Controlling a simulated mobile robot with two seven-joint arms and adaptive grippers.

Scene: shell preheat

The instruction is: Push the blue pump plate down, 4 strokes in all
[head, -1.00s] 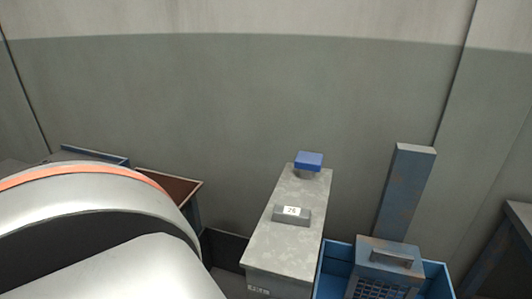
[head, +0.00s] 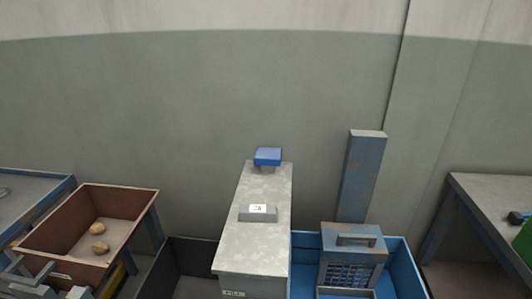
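The blue pump plate (head: 267,156) sits at the far top end of a tall grey metal housing (head: 253,240). It looks level and raised a little above the housing's top. Nothing touches it. A small grey block with a white number label (head: 258,209) is on the housing top in front of the plate; its digits are too small to read surely. Neither of my grippers shows in the head view.
Right of the housing is a blue bin (head: 401,262) with a handled grille box (head: 352,243) and a blue post (head: 361,175). A table (head: 495,190) is at far right. Space above the plate is clear.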

